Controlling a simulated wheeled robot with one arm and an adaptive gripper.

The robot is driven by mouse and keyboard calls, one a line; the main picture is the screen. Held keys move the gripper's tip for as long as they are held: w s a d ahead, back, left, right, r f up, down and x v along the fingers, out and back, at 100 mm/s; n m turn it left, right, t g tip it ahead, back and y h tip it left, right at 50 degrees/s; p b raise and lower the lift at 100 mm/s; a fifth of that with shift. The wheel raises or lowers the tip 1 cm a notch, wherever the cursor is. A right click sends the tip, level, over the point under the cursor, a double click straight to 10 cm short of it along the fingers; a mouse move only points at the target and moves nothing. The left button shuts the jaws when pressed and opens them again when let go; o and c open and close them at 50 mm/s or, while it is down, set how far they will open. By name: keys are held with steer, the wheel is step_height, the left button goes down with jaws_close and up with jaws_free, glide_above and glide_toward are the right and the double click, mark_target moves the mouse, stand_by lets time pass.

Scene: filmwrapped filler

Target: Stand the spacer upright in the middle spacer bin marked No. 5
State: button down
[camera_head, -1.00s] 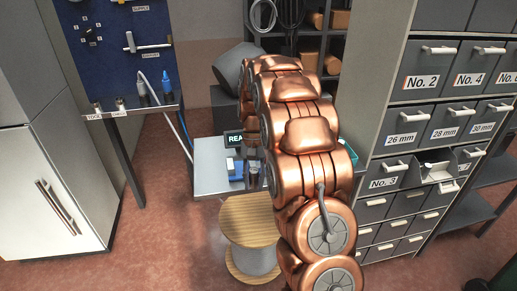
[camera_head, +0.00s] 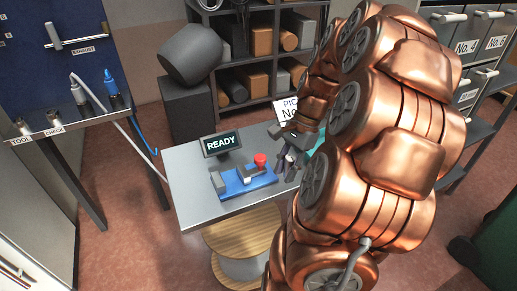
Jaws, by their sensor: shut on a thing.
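My gripper (camera_head: 290,152) is small in the picture, over the right part of the grey table (camera_head: 190,180), partly covered by my copper arm. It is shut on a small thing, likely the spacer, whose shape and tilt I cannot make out. The No. 5 bin does not show; my arm covers much of the drawer cabinet (camera_head: 480,75), where only labels such as No. 4 read clearly at the right.
A blue fixture (camera_head: 232,184) with a red knob (camera_head: 260,158) and a READY display (camera_head: 221,143) stand on the table. A teal tray (camera_head: 316,143) and a pick sign (camera_head: 288,107) are close to my gripper. A wooden spool (camera_head: 240,235) stands below the table.

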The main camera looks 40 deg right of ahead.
steer(key=p, duration=0.5)
glide_above(266, 155)
steer(key=d, duration=0.2)
steer(key=shift+a+f, duration=0.2)
steer(key=shift+f, duration=0.5)
steer(key=shift+s+f+p, duration=0.1)
steer(key=shift+f+p, duration=0.45)
steer(key=shift+f, duration=1.25)
steer(key=shift+f, duration=0.15)
steer(key=c, duration=0.9)
jaws_free()
steer(key=b+v, duration=0.3)
steer(key=v, duration=0.9)
steer(key=shift+b, duration=0.3)
